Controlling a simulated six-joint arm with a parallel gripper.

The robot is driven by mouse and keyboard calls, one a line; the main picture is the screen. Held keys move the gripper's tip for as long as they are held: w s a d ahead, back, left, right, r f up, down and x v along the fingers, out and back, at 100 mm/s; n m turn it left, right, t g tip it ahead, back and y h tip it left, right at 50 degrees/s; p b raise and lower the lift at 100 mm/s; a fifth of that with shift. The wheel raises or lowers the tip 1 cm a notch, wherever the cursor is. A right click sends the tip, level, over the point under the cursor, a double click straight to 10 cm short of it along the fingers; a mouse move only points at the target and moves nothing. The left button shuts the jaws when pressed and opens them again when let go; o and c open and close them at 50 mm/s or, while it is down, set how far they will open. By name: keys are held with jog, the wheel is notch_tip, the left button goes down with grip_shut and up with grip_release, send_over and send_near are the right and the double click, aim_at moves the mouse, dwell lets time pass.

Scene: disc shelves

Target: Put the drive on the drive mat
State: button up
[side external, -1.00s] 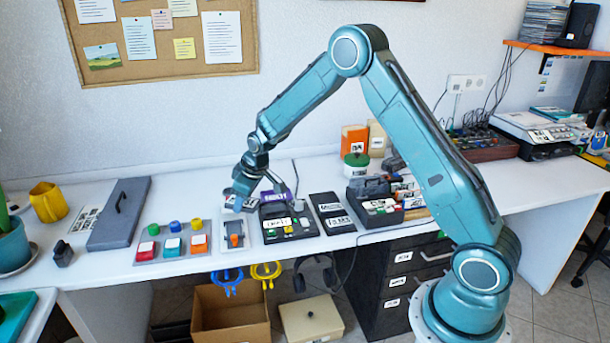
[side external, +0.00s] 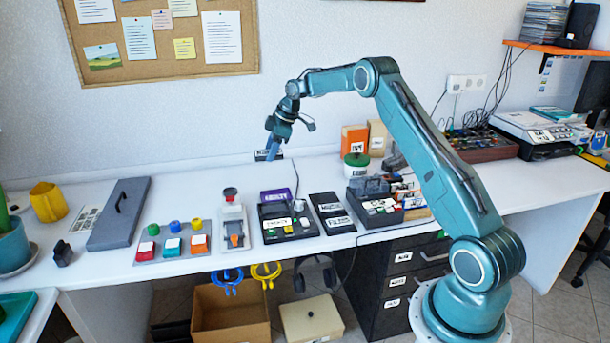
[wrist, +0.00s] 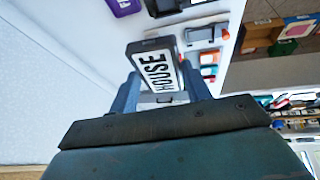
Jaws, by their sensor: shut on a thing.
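My gripper (side external: 271,146) is raised above the back of the table, with its fingers pointing down. It is shut on a small dark box with a white label reading HOUSE (side external: 266,156), which I take to be the drive. In the wrist view the box (wrist: 155,72) sits between the two fingers (wrist: 162,92), clear of the table. I cannot tell for certain which surface is the drive mat. A purple labelled pad (side external: 277,195) lies on the table below and also shows at the top of the wrist view (wrist: 122,4).
A button panel (side external: 172,247) and grey lid (side external: 118,213) are left; a dark organizer (side external: 377,208) is right. The table's back strip is mostly clear.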

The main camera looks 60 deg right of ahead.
aim_at(272, 208)
jog(key=shift+d+r, duration=0.15)
jog(key=shift+d, duration=0.15)
notch_tip(272, 208, down, 16)
jog(key=shift+r, duration=0.1)
dwell(0.7)
jog(key=shift+f, duration=1.95)
jog(key=shift+f, duration=0.1)
jog(key=o, duration=1.4)
jog(key=shift+c, duration=0.2)
jog(key=shift+f, duration=0.1)
jog(key=shift+s, duration=0.1)
